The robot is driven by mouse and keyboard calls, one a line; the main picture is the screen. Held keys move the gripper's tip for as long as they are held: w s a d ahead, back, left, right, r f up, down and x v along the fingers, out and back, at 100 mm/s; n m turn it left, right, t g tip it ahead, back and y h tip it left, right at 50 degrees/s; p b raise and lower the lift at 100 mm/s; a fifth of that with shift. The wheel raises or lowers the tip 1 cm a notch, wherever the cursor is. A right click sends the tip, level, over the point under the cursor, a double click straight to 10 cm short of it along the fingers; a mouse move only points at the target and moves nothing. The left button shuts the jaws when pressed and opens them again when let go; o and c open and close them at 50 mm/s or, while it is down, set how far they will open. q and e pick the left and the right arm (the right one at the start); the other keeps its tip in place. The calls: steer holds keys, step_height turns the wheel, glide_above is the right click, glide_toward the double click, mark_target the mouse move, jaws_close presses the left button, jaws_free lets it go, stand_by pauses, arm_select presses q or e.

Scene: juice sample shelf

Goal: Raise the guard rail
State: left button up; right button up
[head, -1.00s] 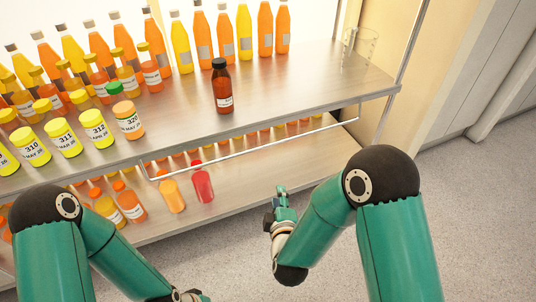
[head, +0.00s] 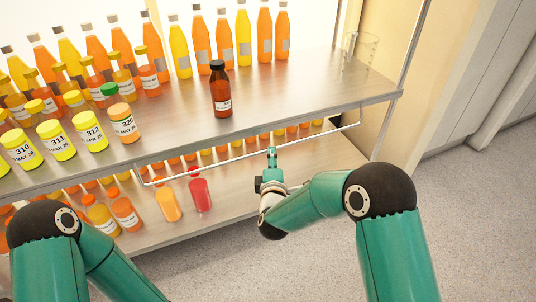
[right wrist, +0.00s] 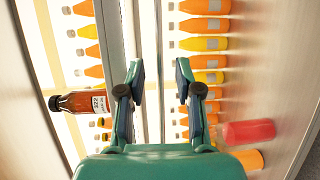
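The guard rail (head: 215,161) is a thin metal bar hanging on short end pieces below the front edge of the upper shelf. It runs across the front of the lower shelf. My right gripper (head: 271,153) is at the rail, right of its middle. In the right wrist view, my right gripper (right wrist: 159,70) is open, and the rail (right wrist: 158,30) runs upright in the picture between its two fingers. I cannot tell whether a finger touches it. My left gripper is out of view; only its arm shows at lower left.
A brown bottle (head: 221,90) stands near the front of the upper shelf (head: 285,85), with several juice bottles and jars behind and left. A glass beaker (head: 360,48) stands at the right end. A red bottle (head: 200,192) and an orange bottle (head: 168,203) stand on the lower shelf.

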steer(key=shift+w+d+f+b, duration=0.15)
steer(key=shift+w+b, duration=0.15)
steer(key=shift+w, duration=1.65)
steer(key=shift+c, duration=0.3)
jaws_close()
steer(key=shift+a, duration=0.5)
steer(key=shift+d, duration=0.55)
